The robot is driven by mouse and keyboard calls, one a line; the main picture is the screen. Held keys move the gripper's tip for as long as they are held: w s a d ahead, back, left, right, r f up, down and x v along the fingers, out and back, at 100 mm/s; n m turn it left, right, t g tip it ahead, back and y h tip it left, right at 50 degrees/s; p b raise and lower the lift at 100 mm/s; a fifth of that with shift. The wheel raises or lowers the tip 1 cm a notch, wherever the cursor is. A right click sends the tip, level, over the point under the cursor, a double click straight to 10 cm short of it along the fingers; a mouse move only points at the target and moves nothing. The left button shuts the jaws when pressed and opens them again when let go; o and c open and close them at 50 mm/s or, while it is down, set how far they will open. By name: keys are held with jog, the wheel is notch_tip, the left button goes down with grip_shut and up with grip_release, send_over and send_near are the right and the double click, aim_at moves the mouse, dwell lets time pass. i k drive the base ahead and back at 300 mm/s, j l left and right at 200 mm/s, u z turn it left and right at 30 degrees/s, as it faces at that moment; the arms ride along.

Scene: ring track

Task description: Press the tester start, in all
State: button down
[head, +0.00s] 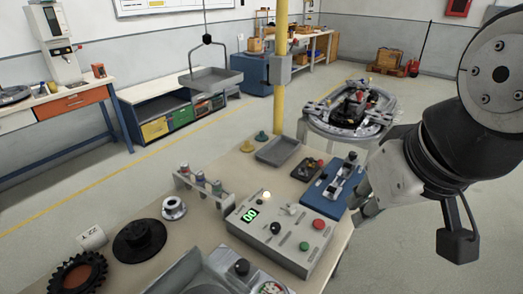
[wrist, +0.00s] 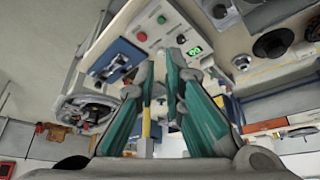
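The tester (head: 272,252) is a light grey box on the bench with a lit green display (head: 249,214) that seems to read 00. A green button (head: 304,246) and a red button (head: 318,224) sit on its top face, with a black knob (head: 275,228) and small switches. Labels are too small to read, so I cannot tell which control is the start. The green button (wrist: 163,20) and red button (wrist: 142,37) also show in the wrist view. My gripper (wrist: 160,62) is open and empty, its fingertips apart. In the head view it is right of the tester, past the bench edge.
A blue fixture (head: 328,196) stands just behind the tester, near my gripper. A ring track (head: 345,128) stands beyond.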

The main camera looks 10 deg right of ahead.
aim_at(305, 246)
jog(key=k+j+z, duration=0.2)
jog(key=z, duration=0.25)
jog(key=k+j+z, duration=0.1)
jog(key=z, duration=0.35)
jog(key=k+z, duration=0.3)
jog(key=z, duration=0.15)
